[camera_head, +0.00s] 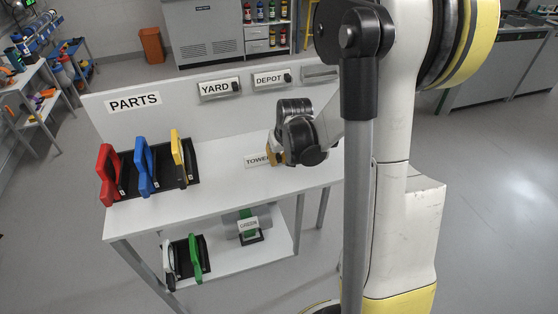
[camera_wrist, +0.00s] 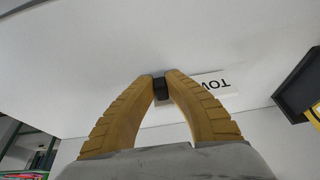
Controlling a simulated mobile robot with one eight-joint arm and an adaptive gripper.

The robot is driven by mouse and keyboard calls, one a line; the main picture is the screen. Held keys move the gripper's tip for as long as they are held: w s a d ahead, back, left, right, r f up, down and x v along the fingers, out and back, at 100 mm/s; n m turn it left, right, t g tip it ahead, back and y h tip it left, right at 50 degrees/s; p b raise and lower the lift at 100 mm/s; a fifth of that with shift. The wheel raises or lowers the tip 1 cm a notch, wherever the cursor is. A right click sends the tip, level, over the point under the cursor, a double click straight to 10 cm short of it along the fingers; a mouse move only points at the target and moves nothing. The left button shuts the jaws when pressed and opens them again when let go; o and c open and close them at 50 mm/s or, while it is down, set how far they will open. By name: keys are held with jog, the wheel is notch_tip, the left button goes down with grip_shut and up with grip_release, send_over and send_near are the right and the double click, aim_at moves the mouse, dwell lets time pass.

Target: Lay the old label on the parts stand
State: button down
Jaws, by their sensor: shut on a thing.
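The old label (camera_head: 256,161) is a white plate with black lettering that starts "TOWE"; my gripper hides its right end. In the wrist view, part of the label (camera_wrist: 214,84) shows beyond my fingertips, with a black knob (camera_wrist: 160,88) between them. My gripper (camera_head: 273,155) is shut on this knob, and its yellow fingers (camera_wrist: 160,82) show in the wrist view. The label is at the white top of the parts stand (camera_head: 225,185), right of the handled tools. I cannot tell whether it touches the top.
Red (camera_head: 107,175), blue (camera_head: 144,165) and yellow (camera_head: 180,155) handled pieces stand in a black rack at the left. The back panel carries a PARTS sign (camera_head: 134,103), a YARD label (camera_head: 219,88) and a DEPOT label (camera_head: 272,79). The middle of the top is clear.

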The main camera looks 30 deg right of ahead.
jog(key=shift+f, duration=0.15)
jog(key=c, duration=1.5)
grip_release()
jog(key=shift+c, duration=0.2)
jog(key=shift+r, duration=0.4)
jog(key=p+v, duration=0.5)
jog(key=v, duration=0.6)
jog(key=s+a+r+n+t, duration=0.1)
jog(key=s+a+r, duration=0.4)
jog(key=a, duration=0.4)
jog(key=s+a+r+n+t+y, duration=0.1)
jog(key=s+a+r, duration=0.3)
jog(key=s+a, duration=0.4)
jog(key=shift+s+a+r+n+t, duration=0.4)
jog(key=shift+a+n+t, duration=0.1)
jog(key=shift+a+n, duration=0.1)
